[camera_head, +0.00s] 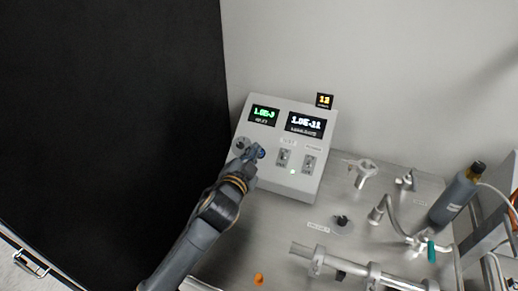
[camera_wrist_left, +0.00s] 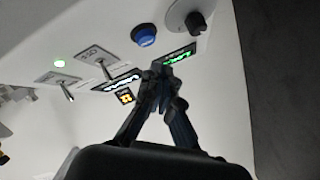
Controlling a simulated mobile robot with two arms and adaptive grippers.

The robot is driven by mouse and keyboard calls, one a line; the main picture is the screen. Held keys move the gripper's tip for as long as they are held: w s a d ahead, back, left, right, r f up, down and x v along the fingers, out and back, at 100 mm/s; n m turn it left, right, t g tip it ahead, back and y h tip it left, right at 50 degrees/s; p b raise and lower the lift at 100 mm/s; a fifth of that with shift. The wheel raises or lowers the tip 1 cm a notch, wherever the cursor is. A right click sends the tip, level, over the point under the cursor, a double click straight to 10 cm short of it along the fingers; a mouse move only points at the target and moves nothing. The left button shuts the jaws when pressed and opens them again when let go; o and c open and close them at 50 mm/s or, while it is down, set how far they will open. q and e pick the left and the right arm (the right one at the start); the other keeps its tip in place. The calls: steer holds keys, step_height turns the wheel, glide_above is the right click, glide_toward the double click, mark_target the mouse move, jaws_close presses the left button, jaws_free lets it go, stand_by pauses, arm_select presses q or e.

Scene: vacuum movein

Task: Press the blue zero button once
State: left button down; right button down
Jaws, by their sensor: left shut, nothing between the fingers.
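The blue button (camera_head: 262,154) is on the sloped front of a light grey control box (camera_head: 272,182). In the left wrist view, the round blue button (camera_wrist_left: 143,35) shows in full, in a dark collar. My left gripper (camera_head: 252,152) is shut and empty, close beside the button, partly covering the panel there. In the left wrist view, its closed fingertips (camera_wrist_left: 160,72) appear below the button, in front of the displays, apart from the button in the picture. The depth gap to the panel cannot be told. My right gripper is not in view.
A dark knob (camera_head: 241,144) is left of the button; two toggle switches (camera_head: 284,157) and a lit green lamp (camera_head: 292,171) are to its right. Green (camera_head: 264,115) and white (camera_head: 306,123) displays sit above. Metal pipe fittings (camera_head: 362,170) and a dark bottle (camera_head: 455,196) stand right.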

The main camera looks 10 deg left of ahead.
arm_select(q)
steer(key=s+r+p, duration=0.2)
steer(key=shift+a+r, duration=0.2)
steer(key=shift+r, duration=0.2)
steer(key=shift+s+f, duration=0.1)
stand_by(0.5)
